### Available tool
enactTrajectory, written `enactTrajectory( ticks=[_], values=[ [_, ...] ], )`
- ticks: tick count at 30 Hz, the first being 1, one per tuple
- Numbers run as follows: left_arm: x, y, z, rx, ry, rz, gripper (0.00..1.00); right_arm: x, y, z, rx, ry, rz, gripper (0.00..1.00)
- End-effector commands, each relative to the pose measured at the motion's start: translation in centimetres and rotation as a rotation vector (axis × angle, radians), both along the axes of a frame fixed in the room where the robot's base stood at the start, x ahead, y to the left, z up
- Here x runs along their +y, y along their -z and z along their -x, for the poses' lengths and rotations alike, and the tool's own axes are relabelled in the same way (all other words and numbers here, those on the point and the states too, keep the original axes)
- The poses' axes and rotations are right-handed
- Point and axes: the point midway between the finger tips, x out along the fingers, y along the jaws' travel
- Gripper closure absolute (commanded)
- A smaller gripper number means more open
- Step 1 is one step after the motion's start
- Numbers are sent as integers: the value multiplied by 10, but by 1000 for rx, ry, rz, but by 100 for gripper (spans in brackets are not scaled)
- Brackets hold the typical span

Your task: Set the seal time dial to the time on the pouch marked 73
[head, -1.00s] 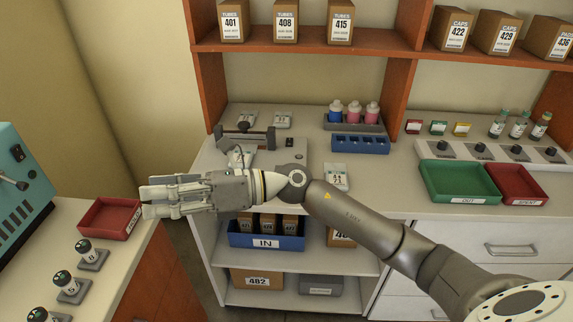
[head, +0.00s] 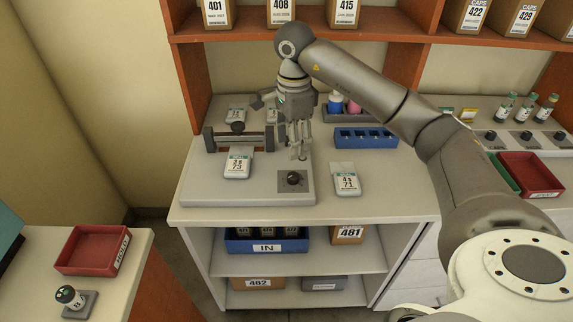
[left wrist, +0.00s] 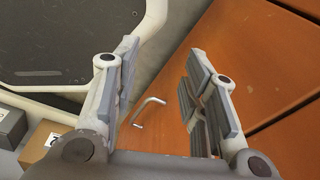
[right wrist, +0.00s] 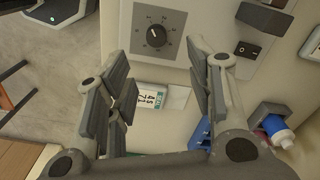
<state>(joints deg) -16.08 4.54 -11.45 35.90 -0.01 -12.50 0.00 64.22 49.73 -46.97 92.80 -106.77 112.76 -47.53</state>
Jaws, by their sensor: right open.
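The pouch marked 73 (head: 237,166) lies on the left part of the grey sealer (head: 205,187), in front of its bar; its upper line looks like 3 s, though small. The seal time dial (head: 293,179) is a black knob on a dark plate at the sealer's front right. My right gripper (head: 301,156) is open and empty, pointing down above and behind the dial. My left gripper (left wrist: 160,82) is open and empty, away from the sealer.
Another pouch, marked 71 (head: 346,181), lies on the counter right of the sealer. A blue rack (head: 366,138) stands behind it. A black switch (right wrist: 247,50) is near the dial. A red tray (head: 84,270) sits on the left bench. The counter's front strip is clear.

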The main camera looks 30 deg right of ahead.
Motion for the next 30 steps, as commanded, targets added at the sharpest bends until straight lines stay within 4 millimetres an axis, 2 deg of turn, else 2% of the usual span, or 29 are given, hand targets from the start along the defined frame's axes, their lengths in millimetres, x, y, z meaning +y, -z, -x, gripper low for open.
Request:
enactTrajectory(
  ticks=[9,15,22,29,30],
  values=[
    [3,-8,38,54,0,-6,60,1,55,2,8,-1,-2,51],
    [3,-14,31,45,1,-5,60,1,87,1,3,0,-4,51],
    [1,-17,9,10,1,-1,60,1,103,1,2,-1,-3,51],
    [1,-17,12,15,1,-1,60,1,104,1,1,-1,-3,51],
    [1,-17,14,18,1,-2,60,1,104,1,1,-1,-3,54]
  ],
)
